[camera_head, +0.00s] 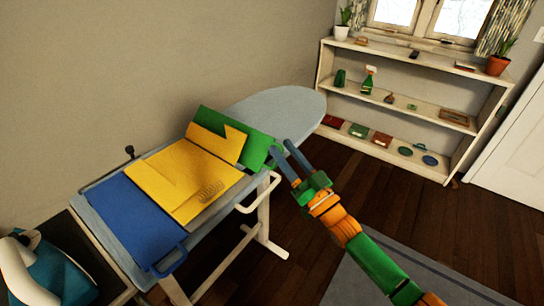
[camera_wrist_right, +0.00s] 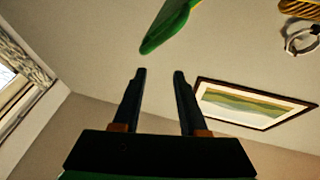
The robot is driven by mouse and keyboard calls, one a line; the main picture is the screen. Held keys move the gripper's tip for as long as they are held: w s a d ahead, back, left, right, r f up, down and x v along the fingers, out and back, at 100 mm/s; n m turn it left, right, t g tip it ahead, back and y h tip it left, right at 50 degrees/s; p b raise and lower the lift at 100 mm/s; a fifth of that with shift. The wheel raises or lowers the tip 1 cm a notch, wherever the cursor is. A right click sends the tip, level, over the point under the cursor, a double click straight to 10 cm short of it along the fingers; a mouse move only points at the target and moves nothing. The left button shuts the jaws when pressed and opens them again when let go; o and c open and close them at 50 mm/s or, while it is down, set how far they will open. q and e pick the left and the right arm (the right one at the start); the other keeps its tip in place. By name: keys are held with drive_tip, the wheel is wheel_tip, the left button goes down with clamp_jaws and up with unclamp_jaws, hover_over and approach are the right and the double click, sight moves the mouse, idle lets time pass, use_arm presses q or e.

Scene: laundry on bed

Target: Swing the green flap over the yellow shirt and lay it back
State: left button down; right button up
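A folding board with a blue panel (camera_head: 133,222) and a green flap (camera_head: 259,148) lies on the ironing board. The yellow shirt (camera_head: 178,180) lies across its middle, and part of the shirt lies on the green flap. The flap is at the far right end; its exact tilt is hard to tell. My right gripper (camera_head: 281,147) is open and empty, its fingertips just right of the flap's outer edge. In the right wrist view a green edge (camera_wrist_right: 165,28) shows just beyond the open fingertips (camera_wrist_right: 157,72), not between them. My left gripper is not in view.
The ironing board (camera_head: 290,104) stands by the wall, its rounded end bare. An iron (camera_head: 18,268) stands at the lower left. A white rail (camera_head: 262,196) sticks out from the board's near side. A shelf (camera_head: 425,105) with small items stands at the back right.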

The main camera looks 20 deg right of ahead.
drive_tip(key=p+v, duration=0.2)
drive_tip(key=v, duration=0.5)
drive_tip(key=shift+s+r, duration=0.25)
drive_tip(key=shift+s, duration=0.25)
drive_tip(key=shift+a, duration=0.15)
drive_tip(key=b+v, duration=0.1)
drive_tip(key=v, duration=0.6)
drive_tip(key=shift+r, duration=0.25)
drive_tip(key=shift+a, duration=0.1)
